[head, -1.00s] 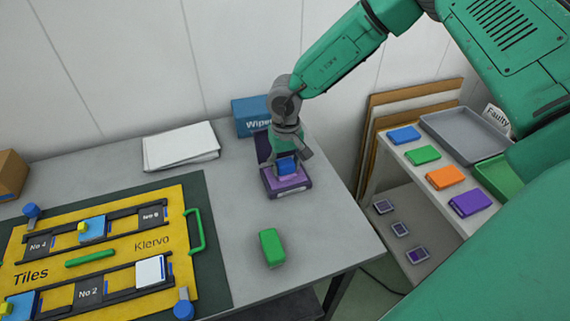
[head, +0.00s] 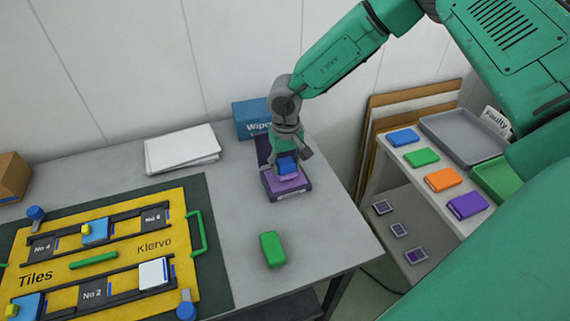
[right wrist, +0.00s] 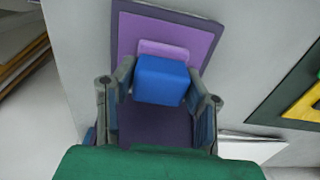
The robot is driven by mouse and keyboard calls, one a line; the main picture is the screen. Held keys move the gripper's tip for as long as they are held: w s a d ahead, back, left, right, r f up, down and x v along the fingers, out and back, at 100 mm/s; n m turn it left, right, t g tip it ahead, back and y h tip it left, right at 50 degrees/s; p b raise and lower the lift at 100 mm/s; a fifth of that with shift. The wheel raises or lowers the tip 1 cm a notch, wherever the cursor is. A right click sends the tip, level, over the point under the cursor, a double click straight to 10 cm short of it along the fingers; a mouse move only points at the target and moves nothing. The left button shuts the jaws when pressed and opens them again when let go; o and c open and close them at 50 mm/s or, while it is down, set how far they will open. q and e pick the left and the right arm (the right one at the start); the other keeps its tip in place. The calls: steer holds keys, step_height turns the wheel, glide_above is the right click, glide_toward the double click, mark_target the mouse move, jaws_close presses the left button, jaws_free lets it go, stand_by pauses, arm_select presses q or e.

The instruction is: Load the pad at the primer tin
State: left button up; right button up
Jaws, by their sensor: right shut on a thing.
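The primer tin appears to be the open dark purple box (head: 292,195) near the back of the table, with a lighter purple surface inside and its lid (head: 262,149) raised behind. It also shows in the right wrist view (right wrist: 205,43). My right gripper (head: 287,165) is shut on the blue block (right wrist: 160,82), the handle of the pad. The pad's lilac lower part (right wrist: 165,48) is over the tin's purple surface. Whether it touches or is just above, I cannot tell. My left gripper is not in view.
A green block (head: 272,249) lies in front of the tin. The yellow Tiles board (head: 125,262) is at left. A blue Wipes box (head: 250,118) and white sheets (head: 182,150) are behind. A shelf with coloured blocks and trays (head: 460,135) stands at right.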

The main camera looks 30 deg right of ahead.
mark_target(286, 161)
steer(key=shift+r+p, duration=2.5)
steer(key=shift+r, duration=0.35)
steer(key=shift+f, duration=0.1)
